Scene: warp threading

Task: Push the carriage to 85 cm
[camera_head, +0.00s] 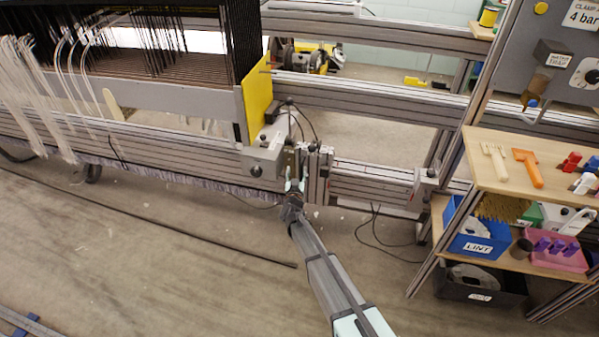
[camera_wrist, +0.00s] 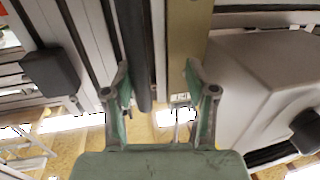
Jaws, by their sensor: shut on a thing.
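The carriage (camera_head: 318,178) appears to be the upright grey assembly on the long aluminium rail, right of the loom's yellow end plate. A grey box with a knob (camera_head: 264,160) sits directly to its left. My gripper (camera_head: 294,187) is at the front of this assembly, with my arm reaching up from below. In the wrist view, the two green-lined fingers (camera_wrist: 158,92) stand either side of a dark upright bar (camera_wrist: 141,50) and a tan strip (camera_wrist: 187,38). The gripper is shut on this upright part; the exact contact is hard to see. No readable scale shows.
The rail (camera_head: 372,184) runs on right to a small bracket with a knob (camera_head: 424,181). A yellow end plate (camera_head: 257,98) and hanging white threads (camera_head: 35,95) are at left. A shelf (camera_head: 535,175) with tools and bins stands right. Cables lie on the floor.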

